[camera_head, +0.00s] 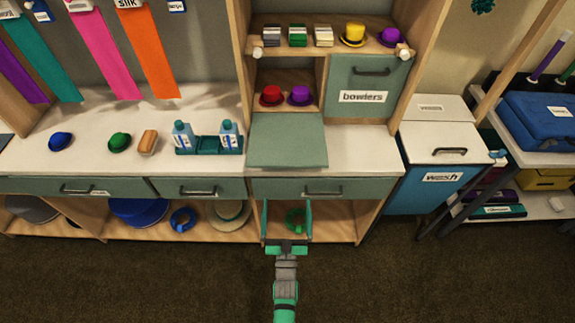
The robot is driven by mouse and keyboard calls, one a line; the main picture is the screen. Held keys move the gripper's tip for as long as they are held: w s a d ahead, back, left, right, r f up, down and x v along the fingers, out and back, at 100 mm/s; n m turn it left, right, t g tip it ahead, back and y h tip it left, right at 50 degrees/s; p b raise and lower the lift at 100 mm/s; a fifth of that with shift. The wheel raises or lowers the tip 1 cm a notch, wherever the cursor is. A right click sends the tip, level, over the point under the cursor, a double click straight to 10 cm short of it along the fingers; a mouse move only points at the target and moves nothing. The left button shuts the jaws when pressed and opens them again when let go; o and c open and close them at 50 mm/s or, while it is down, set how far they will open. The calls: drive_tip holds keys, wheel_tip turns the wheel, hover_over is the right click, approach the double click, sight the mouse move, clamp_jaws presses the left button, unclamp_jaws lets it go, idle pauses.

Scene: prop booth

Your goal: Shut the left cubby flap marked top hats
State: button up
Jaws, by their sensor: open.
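The left cubby (312,75) is open, with a red hat (271,95) and a purple hat (300,95) inside. Its grey-green flap (287,142) hangs down from the cubby's lower edge and lies out over the white counter. No top hats label shows on the side of the flap I see. My gripper (288,222) is open and empty, with its two teal fingers apart. It is in front of the lower shelf, below and nearer than the flap, and apart from it.
The right cubby's flap, marked bowlers (361,97), is shut. Bottles in a teal rack (208,144) stand on the counter just left of the open flap. A closed drawer (312,188) lies between flap and gripper. A blue wash bin (430,187) stands right.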

sight(288, 165)
drive_tip(key=shift+t, duration=0.3)
drive_tip(key=x, duration=1.3)
drive_tip(key=shift+w+f, duration=0.1)
drive_tip(key=shift+w, duration=0.35)
drive_tip(key=shift+w+d+r, duration=0.1)
drive_tip(key=shift+w+r, duration=0.15)
drive_tip(key=shift+w, duration=0.3)
drive_tip(key=shift+c, duration=0.3)
drive_tip(key=c, duration=1)
drive_tip(key=shift+c, duration=0.6)
